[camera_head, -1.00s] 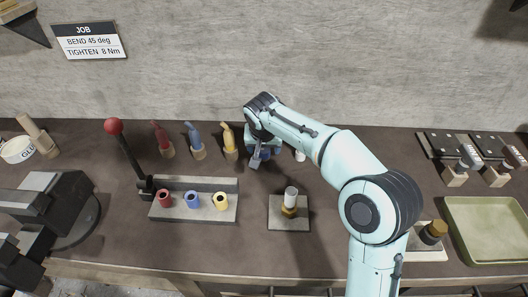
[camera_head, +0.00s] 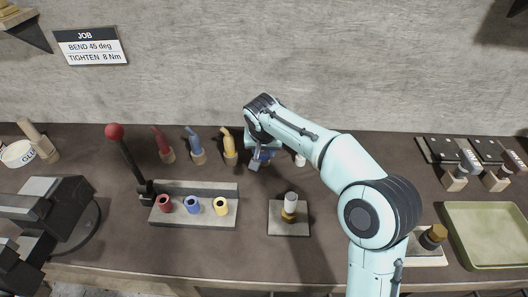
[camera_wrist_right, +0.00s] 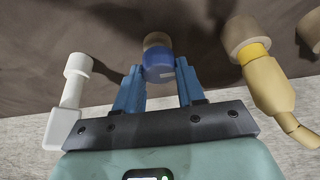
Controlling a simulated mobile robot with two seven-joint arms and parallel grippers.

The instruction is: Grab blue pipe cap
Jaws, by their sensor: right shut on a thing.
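The blue pipe cap (camera_wrist_right: 158,65) sits between the two blue fingers of my right gripper (camera_wrist_right: 160,80) in the wrist view. It has a tan part at its far end. The fingers are shut on it from both sides. In the head view my right gripper (camera_head: 261,160) is low over the back middle of the bench, and the blue cap (camera_head: 268,154) shows only partly beside it, mostly hidden by the gripper. My left gripper is not in view.
Red (camera_head: 163,145), blue (camera_head: 196,146) and yellow (camera_head: 229,146) bent pieces stand left of the gripper. A white piece (camera_wrist_right: 70,95) is close on its other side. In front are a rack (camera_head: 178,215) with three coloured sockets and a plate (camera_head: 288,228) with a brass fitting.

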